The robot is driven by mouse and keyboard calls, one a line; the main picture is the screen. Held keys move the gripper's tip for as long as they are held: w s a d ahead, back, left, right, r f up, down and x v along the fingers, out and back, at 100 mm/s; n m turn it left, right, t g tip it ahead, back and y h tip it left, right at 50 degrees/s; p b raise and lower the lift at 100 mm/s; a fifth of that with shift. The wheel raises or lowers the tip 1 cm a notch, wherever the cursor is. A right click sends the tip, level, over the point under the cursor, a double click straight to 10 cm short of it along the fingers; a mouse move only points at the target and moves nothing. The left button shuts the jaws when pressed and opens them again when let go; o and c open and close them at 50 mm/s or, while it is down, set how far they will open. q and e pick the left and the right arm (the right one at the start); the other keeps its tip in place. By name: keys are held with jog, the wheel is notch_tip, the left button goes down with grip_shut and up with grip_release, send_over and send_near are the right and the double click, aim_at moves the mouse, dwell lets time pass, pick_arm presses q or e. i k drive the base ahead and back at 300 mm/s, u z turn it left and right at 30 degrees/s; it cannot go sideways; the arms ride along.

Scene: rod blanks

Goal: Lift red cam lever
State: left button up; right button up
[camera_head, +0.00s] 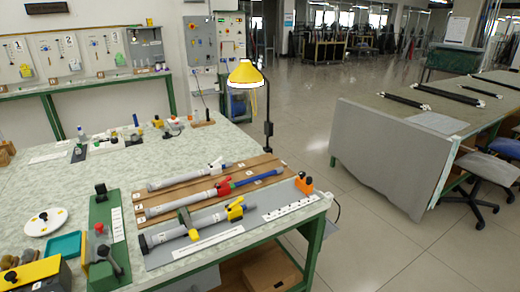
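On the pale green-topped table (60,188) several rod blanks lie side by side on brown wooden strips and a grey plate. The middle rod has a red lever-like piece (223,187) around it, where the grey part (181,202) meets the blue part (256,177). It looks low against the rod, but its exact angle is too small to tell. A grey rod (185,176) with a pale raised lever lies behind it. A front grey rod (170,235) carries a yellow lever piece (235,210). Neither of my grippers shows in the head view.
A green fixture (103,240) with a red knob stands left of the rods. An orange piece (304,185) sits at the right corner. A yellow lamp (246,75) stands behind the table's right side. The table between the rods and back items is clear.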

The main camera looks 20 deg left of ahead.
aim_at(229, 179)
jog(key=u, duration=0.3)
jog(key=i, duration=1.1)
jog(key=u, duration=0.65)
